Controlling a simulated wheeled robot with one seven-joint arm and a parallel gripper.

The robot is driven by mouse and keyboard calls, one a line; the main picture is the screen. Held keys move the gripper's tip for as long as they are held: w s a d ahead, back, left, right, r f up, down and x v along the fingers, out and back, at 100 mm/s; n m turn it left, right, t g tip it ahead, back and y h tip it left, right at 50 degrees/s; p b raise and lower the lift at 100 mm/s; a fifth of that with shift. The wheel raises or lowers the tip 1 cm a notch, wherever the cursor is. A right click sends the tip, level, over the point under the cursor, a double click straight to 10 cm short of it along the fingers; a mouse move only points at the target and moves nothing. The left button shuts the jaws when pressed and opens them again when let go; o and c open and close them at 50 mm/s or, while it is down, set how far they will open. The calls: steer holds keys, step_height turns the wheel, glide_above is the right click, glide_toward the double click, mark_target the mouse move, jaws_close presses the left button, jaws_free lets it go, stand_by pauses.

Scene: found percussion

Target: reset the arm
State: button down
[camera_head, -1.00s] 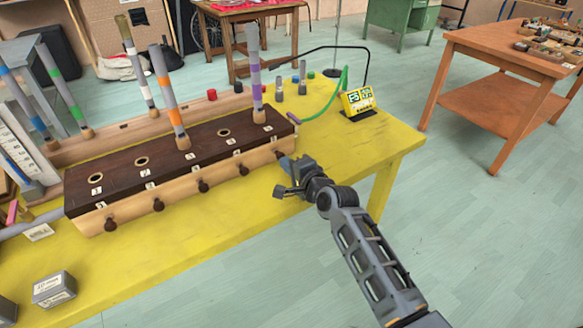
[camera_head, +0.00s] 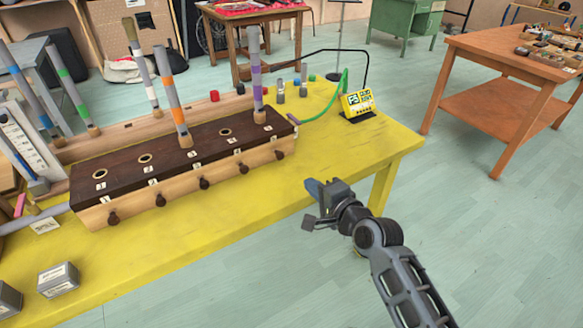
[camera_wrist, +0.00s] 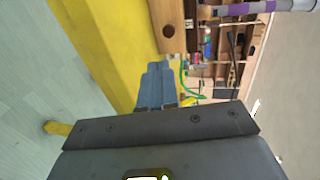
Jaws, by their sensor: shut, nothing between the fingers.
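My gripper (camera_head: 313,188) is shut and empty. It hangs in the air at the front edge of the yellow table (camera_head: 330,150), to the right of the long wooden box, apart from it. In the wrist view my blue-grey fingertips (camera_wrist: 155,85) are together, with the yellow table edge (camera_wrist: 95,45) beside them. My arm reaches in from the lower right of the head view.
The wooden box (camera_head: 130,172) has a dark top with holes, front knobs and upright tubes, including orange-banded (camera_head: 172,95) and purple-banded (camera_head: 256,75) ones. A yellow display (camera_head: 357,103) stands at the right. An orange table (camera_head: 500,55) is farther right. Floor between tables is clear.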

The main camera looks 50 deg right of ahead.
steer(key=shift+s, duration=0.1)
steer(key=s+a+n+y, duration=0.1)
steer(key=s+a+n, duration=0.8)
steer(key=s+a, duration=0.55)
steer(key=s+a+r+n+y, duration=0.1)
steer(key=s+a+r+n, duration=0.2)
steer(key=s+r+n, duration=0.2)
steer(key=s+a+r+n+y, duration=0.2)
steer(key=s+r+n, duration=0.3)
steer(key=s, duration=0.6)
steer(key=a+n, duration=0.1)
steer(key=n, duration=0.1)
steer(key=shift+s+n+y, duration=0.15)
steer(key=shift+n+y, duration=0.15)
stand_by(1.1)
